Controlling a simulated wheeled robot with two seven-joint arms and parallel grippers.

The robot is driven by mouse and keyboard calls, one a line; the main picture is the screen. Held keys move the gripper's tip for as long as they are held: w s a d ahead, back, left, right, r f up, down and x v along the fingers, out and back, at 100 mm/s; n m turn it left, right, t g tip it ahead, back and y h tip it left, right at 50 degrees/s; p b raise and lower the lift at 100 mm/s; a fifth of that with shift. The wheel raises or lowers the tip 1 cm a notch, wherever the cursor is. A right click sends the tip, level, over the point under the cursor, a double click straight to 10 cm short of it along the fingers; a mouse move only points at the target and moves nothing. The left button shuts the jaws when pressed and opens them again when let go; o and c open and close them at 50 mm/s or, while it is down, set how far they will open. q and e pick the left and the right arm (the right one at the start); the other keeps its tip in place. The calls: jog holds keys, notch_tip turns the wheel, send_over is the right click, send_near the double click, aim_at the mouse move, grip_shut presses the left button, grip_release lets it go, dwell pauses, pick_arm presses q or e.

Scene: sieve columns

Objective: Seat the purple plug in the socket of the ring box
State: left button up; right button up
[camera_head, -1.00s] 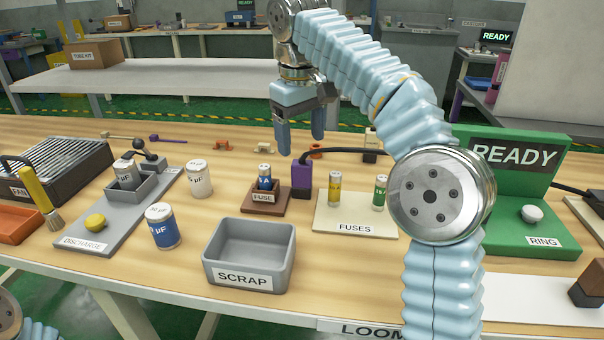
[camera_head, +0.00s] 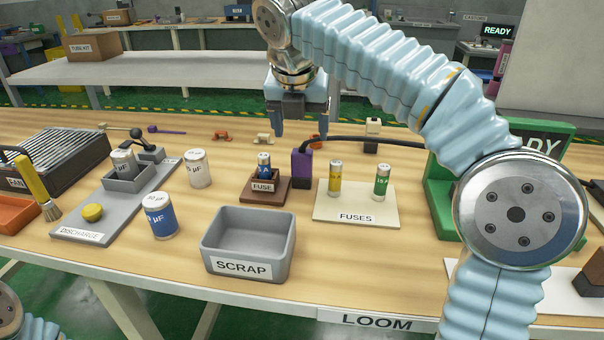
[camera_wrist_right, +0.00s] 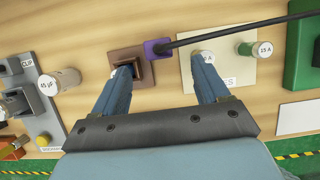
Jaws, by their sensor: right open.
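The purple plug (camera_head: 301,168) stands upright on the table just right of the fuse block, with a black cable running right from its top. It also shows in the right wrist view (camera_wrist_right: 157,48), between and beyond the fingertips. My right gripper (camera_head: 299,130) is open and empty, above and behind the plug in the head view; its fingers (camera_wrist_right: 166,82) spread either side of the plug's line in the wrist view. The green ring box (camera_head: 438,200) is mostly hidden behind my right arm, and I cannot see its socket. My left gripper is out of view.
The brown fuse block (camera_head: 271,195) stands close left of the plug. The fuse mat (camera_head: 330,209) with two fuses is close right. The grey scrap bin (camera_head: 250,243) is in front, and the discharge board (camera_head: 80,223) with capacitors nearby is at left.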

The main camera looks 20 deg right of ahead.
aim_at(302, 152)
jog(key=b+x, duration=0.1)
jog(key=x, duration=0.8)
jog(key=shift+a+b, duration=0.1)
jog(key=shift+b, duration=0.25)
jog(key=c, duration=1.2)
